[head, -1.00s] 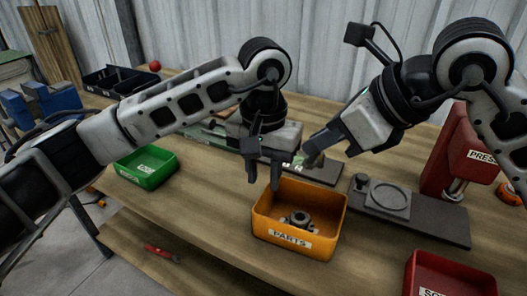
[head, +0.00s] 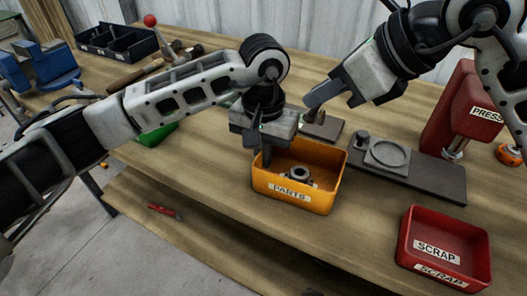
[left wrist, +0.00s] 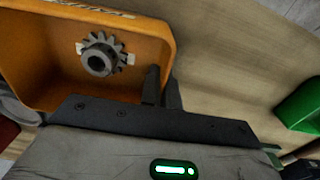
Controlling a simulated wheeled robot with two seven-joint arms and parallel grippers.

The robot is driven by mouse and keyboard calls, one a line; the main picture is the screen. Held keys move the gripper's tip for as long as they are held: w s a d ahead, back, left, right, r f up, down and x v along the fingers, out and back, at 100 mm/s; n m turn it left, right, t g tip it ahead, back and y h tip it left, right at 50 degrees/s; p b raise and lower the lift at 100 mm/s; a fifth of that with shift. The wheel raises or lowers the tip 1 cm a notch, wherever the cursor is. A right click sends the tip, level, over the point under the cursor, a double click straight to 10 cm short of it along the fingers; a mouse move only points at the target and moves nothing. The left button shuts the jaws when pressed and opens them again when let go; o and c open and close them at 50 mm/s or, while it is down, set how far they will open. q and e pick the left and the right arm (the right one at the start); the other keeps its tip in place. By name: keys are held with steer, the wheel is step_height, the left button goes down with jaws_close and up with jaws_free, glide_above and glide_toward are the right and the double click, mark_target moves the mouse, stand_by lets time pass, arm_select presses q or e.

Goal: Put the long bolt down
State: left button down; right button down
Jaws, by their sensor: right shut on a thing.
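The long bolt is hard to make out. My right gripper (head: 314,106) is shut on a small dark piece, probably the bolt, but the fingers and the low angle hide most of it. It is over or at a dark plate (head: 332,130) behind the orange parts bin (head: 291,203); contact is unclear. My left gripper (head: 262,158) points down at the bin's left rear edge. A toothed gear (left wrist: 100,55) lies in the bin.
A grey fixture with a round dish (head: 387,154) and a red press (head: 462,125) stand at the right. A red scrap bin (head: 445,245) is at the front right. A green bin (head: 155,136) is partly behind my left arm. The table front between the bins is clear.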

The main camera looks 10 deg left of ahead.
steer(key=w+f+n+g, duration=0.1)
steer(key=w+n+g, duration=0.1)
steer(key=n+g, duration=0.15)
steer(key=n+g+h, duration=0.5)
steer(key=n+h, duration=0.1)
steer(key=n, duration=1)
glide_above(317, 176)
step_height(317, 176, down, 14)
steer(key=shift+r, duration=0.1)
